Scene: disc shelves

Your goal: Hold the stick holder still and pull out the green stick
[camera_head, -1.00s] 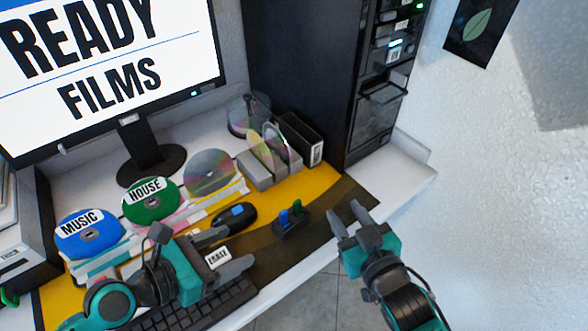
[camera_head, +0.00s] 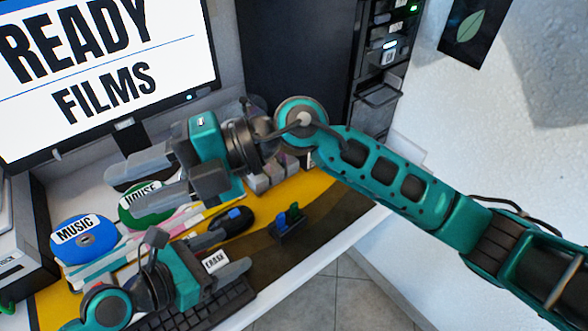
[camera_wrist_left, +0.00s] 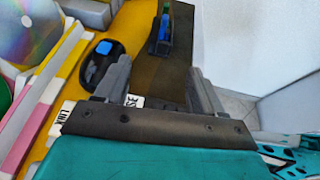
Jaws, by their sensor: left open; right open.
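The stick holder (camera_head: 286,232) is a small dark block on the dark part of the desk mat in the head view. A green stick (camera_head: 294,210) and a blue stick (camera_head: 281,219) stand in it. In the left wrist view the holder (camera_wrist_left: 155,46) is ahead of my gripper, with the blue stick (camera_wrist_left: 163,27) in front. My left gripper (camera_head: 238,248) is open and empty, to the left of the holder and apart from it; it also shows in the left wrist view (camera_wrist_left: 160,72). My right gripper (camera_head: 116,190) is open and empty over the discs at left.
A black mouse (camera_head: 231,222) with a blue top lies between the discs and the holder. A keyboard (camera_head: 215,302) is beneath my left gripper. The blue MUSIC disc (camera_head: 85,243) and green HOUSE disc (camera_head: 137,214) stand at left. The monitor (camera_head: 100,80) is behind.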

